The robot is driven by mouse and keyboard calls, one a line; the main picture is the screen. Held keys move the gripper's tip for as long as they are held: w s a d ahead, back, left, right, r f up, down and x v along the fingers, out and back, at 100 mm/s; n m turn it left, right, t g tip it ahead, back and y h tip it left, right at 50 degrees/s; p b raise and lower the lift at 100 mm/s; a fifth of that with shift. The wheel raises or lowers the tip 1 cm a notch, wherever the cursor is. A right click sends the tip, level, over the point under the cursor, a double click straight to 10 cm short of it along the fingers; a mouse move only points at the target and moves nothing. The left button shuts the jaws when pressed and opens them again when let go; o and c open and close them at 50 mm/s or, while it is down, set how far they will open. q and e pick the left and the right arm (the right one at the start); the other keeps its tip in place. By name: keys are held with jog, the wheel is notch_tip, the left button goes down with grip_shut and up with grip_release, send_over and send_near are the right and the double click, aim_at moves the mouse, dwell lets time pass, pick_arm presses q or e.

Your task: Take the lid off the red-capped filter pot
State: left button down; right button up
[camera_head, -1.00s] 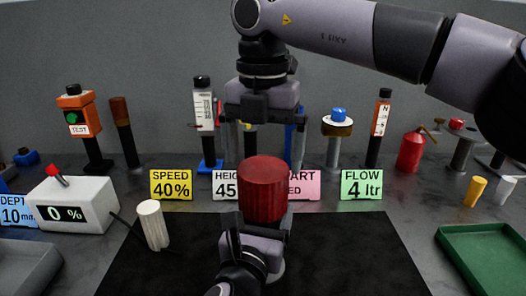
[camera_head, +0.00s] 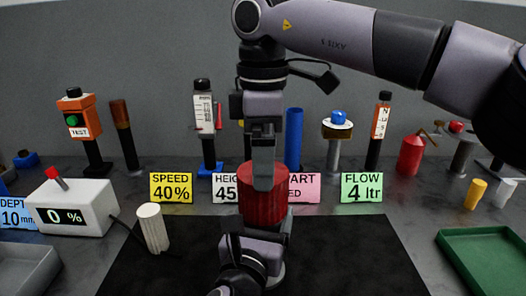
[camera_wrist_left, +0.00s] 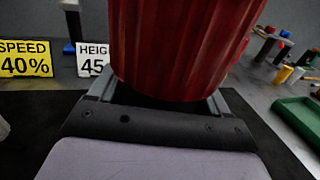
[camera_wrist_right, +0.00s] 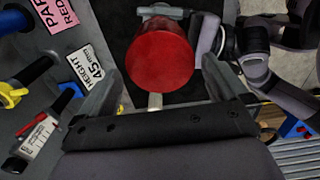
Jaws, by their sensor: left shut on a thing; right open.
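The filter pot's red ribbed cap (camera_head: 252,209) stands upright over the black mat in the middle of the head view. It fills the top of the left wrist view (camera_wrist_left: 185,45), and its round top shows in the right wrist view (camera_wrist_right: 160,57). My left gripper (camera_head: 262,228) is shut on the pot from the near side, just below the cap. The pot's body is mostly hidden by this gripper. My right gripper (camera_head: 264,185) points down from above and is open. One finger overlaps the front of the cap in the head view; contact cannot be told.
A white ribbed cylinder (camera_head: 152,227) stands on the left of the black mat (camera_head: 360,255). A white box reading 0 % (camera_head: 75,208) is farther left. Label cards (camera_head: 361,187) and several posts line the back. A green tray (camera_head: 490,262) lies at right.

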aim_at(263, 195)
jog(key=shift+f, duration=4)
